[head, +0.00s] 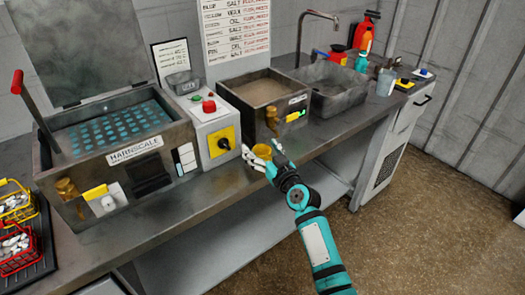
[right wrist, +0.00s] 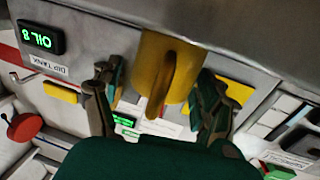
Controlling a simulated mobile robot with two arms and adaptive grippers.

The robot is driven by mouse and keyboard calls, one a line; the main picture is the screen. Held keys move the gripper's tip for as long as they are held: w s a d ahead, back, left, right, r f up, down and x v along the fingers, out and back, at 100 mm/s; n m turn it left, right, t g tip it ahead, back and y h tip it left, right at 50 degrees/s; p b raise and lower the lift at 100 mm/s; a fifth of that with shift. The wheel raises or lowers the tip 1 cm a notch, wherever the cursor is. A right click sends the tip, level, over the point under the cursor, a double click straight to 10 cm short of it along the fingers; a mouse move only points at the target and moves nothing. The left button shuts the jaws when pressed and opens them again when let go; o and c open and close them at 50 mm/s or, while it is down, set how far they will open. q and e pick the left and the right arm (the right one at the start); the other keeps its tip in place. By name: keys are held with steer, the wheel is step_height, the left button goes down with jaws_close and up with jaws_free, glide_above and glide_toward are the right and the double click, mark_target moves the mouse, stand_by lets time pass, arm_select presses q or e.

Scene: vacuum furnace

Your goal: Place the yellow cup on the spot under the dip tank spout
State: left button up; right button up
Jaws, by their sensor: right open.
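The yellow cup (head: 262,152) stands near the bench's front edge, in front of the dip tank (head: 262,92) and its brass spout (head: 272,118). My right gripper (head: 268,163) is at the cup and partly covers it. In the right wrist view the cup (right wrist: 178,62) shows its handle toward me. The open fingers of my right gripper (right wrist: 160,100) are on either side of it; I cannot tell whether they touch it. The spot under the spout cannot be made out. My left gripper is not in view.
The Harnscale furnace (head: 135,150) with its raised lid stands to the left, and a control box (head: 212,130) with a red button is beside the dip tank. A sink (head: 325,90) is to the right. Red and yellow baskets (head: 18,250) sit at far left.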

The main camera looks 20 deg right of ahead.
steer(key=s+d+b, duration=0.2)
steer(key=s+d, duration=0.1)
steer(key=s, duration=1.4)
steer(key=shift+r, duration=0.2)
